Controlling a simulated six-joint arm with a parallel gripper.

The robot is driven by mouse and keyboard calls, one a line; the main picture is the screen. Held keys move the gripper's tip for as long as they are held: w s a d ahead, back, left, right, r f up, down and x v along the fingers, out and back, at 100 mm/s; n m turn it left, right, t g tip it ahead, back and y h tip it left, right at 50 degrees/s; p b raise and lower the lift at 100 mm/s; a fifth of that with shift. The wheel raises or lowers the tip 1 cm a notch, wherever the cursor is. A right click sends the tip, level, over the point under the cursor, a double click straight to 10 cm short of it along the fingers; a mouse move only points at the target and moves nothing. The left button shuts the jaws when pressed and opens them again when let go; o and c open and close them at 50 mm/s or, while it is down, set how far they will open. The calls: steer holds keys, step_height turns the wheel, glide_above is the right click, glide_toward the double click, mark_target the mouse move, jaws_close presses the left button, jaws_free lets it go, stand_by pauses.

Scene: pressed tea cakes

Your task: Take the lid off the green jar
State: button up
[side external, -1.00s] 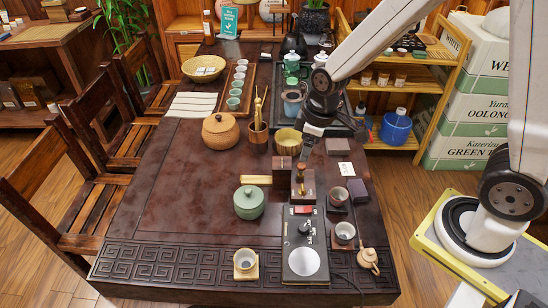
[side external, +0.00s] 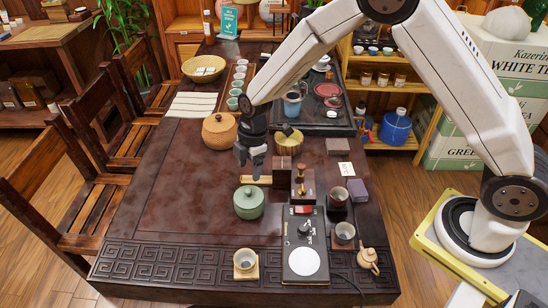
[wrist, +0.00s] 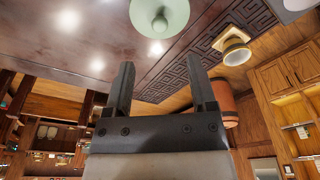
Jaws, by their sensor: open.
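The green jar (side external: 248,207) stands upright on the dark table, with its round knobbed lid (side external: 248,191) on it. In the wrist view the green lid (wrist: 152,12) shows at the top edge, partly cut off, beyond the fingertips. My gripper (side external: 250,170) is just above and behind the jar in the side view, pointing down. In the wrist view my gripper (wrist: 160,68) has its two dark fingers apart with nothing between them. It appears clear of the lid.
A black scale (side external: 305,262) and a small wooden grinder-like box (side external: 303,188) stand right of the jar. A round wooden pot (side external: 218,131) is behind it. The table left of the jar is clear.

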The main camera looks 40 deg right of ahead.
mark_target(248, 190)
steer(key=shift+a+f, duration=0.2)
steer(key=shift+f, duration=1.1)
steer(key=shift+f, duration=0.1)
steer(key=shift+a+f, duration=0.15)
steer(key=shift+f, duration=1.1)
steer(key=shift+a+f, duration=0.15)
steer(key=shift+f, duration=1.1)
jaws_close()
